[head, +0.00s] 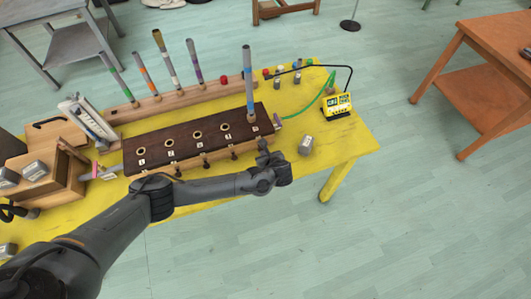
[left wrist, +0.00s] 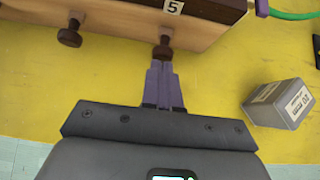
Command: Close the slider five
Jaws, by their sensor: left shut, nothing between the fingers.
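The dark wooden block (head: 185,142) lies on the yellow table with a row of numbered holes on top and slider knobs along its near side. A grey tube stands upright in the hole at its right end. In the left wrist view, the dark round knob of slider five (left wrist: 163,51) sticks out below the label 5 (left wrist: 174,7). My left gripper (left wrist: 162,66) is shut and empty, its purple fingertips pointing at this knob, at or very near it. In the head view the left gripper (head: 263,147) is at the block's right front corner. My right gripper is not in view.
A grey labelled box (left wrist: 280,103) stands on the table right of my left gripper. A neighbouring knob (left wrist: 70,34) sticks out to the left. Behind the block, a wooden rack (head: 185,100) holds several upright tubes.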

